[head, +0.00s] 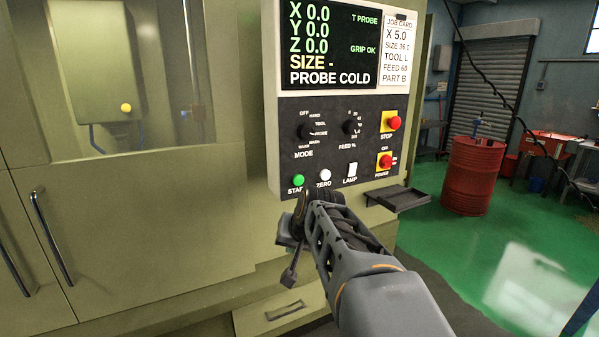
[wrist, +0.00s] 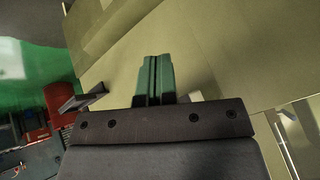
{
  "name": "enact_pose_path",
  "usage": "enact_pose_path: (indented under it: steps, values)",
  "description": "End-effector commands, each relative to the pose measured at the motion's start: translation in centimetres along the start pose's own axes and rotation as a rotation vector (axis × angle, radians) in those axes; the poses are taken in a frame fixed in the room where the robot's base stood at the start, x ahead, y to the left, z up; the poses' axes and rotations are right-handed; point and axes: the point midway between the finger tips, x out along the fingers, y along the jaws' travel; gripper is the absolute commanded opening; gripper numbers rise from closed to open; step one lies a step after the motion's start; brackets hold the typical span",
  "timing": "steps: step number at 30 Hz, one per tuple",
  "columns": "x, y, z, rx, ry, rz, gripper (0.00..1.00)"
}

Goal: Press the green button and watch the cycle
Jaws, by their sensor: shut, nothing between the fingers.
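The green button (head: 299,181) sits at the lower left of the control panel (head: 330,107), above a partly covered label. My gripper (head: 303,198) is just below it in the head view, fingers shut and empty. I cannot tell whether a fingertip touches the panel. In the wrist view the shut fingers (wrist: 155,72) show together; the green button is not visible there. The screen (head: 328,43) reads X 0.0, Y 0.0, Z 0.0, SIZE -, PROBE COLD, T PROBE and GRIP OK. The machine window (head: 105,75) is at the left.
Beside the green button are a white zero button (head: 325,175) and a lamp switch (head: 352,170). A red stop button (head: 394,123) and a power knob (head: 385,161) are at the panel's right. A small shelf (head: 398,198) juts out below. A job card (head: 397,50) hangs upper right.

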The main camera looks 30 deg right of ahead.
Motion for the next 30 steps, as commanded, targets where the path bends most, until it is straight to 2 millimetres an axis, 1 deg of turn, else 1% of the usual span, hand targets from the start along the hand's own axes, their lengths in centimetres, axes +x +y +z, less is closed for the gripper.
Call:
enact_pose_path:
  steps: [1,3,6,10,12,16,30]
  values:
    - [-1.1,0.6,-2.1,0.045,0.03,0.003,0.0]
    - [-2.1,1.4,-4.3,0.095,0.067,0.001,0.0]
    - [-3.4,2.5,-6.7,0.152,0.112,-0.001,0.0]
    - [-4.4,3.6,-8.7,0.2,0.151,-0.003,0.0]
    - [-4.8,3.9,-9.4,0.217,0.164,-0.004,0.0]
    - [-5.1,4.3,-9.9,0.231,0.176,-0.004,0.0]
    - [-5.0,4.1,-10.3,0.232,0.177,-0.005,0.0]
